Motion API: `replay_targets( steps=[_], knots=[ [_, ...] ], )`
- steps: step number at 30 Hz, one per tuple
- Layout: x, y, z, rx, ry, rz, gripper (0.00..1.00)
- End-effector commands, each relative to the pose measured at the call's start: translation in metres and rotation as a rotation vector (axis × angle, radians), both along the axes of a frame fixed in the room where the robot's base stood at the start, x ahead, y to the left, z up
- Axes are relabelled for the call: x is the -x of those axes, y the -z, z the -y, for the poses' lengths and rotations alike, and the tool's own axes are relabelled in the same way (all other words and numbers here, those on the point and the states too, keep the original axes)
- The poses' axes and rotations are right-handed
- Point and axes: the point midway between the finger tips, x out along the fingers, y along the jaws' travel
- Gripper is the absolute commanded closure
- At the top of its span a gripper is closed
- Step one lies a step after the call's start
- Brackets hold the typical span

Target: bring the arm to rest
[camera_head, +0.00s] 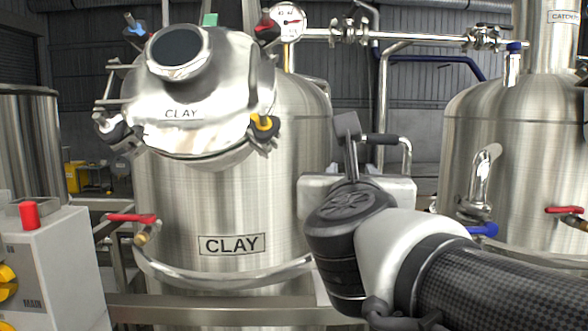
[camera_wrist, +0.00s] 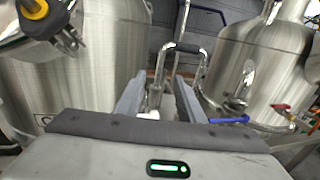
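My gripper (camera_head: 362,136) is raised in front of the right side of the CLAY tank in the head view, with my arm reaching in from the lower right. In the wrist view my gripper (camera_wrist: 158,88) shows its two grey fingers apart, with no object held between them. A bent metal pipe shows behind the gap. The CLAY tank (camera_head: 235,215) is a brushed steel vessel left of my gripper. Its domed top part (camera_head: 190,90), also marked CLAY, faces me at a tilt, with a dark round port and coloured clamp knobs. The tank also shows at left in the wrist view (camera_wrist: 85,85).
A second steel tank (camera_head: 520,150) stands at right, with a blue-handled valve (camera_head: 482,230) and a red-handled one (camera_head: 565,210). A red-handled valve (camera_head: 132,218) is on the left. A control box (camera_head: 60,265) stands lower left. A gauge (camera_head: 289,22) and pipes run above.

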Motion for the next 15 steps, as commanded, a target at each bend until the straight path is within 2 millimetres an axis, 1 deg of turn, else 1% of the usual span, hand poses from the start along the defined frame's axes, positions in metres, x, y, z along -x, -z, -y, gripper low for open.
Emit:
replay_targets(
  steps=[11,14,15],
  knots=[
    [0.002,0.001,0.0,0.004,-0.001,-0.002,0.65],
    [0.002,0.001,-0.006,0.09,-0.034,-0.014,0.65],
    [0.001,0.002,-0.011,0.172,-0.067,-0.026,0.65]
  ],
)
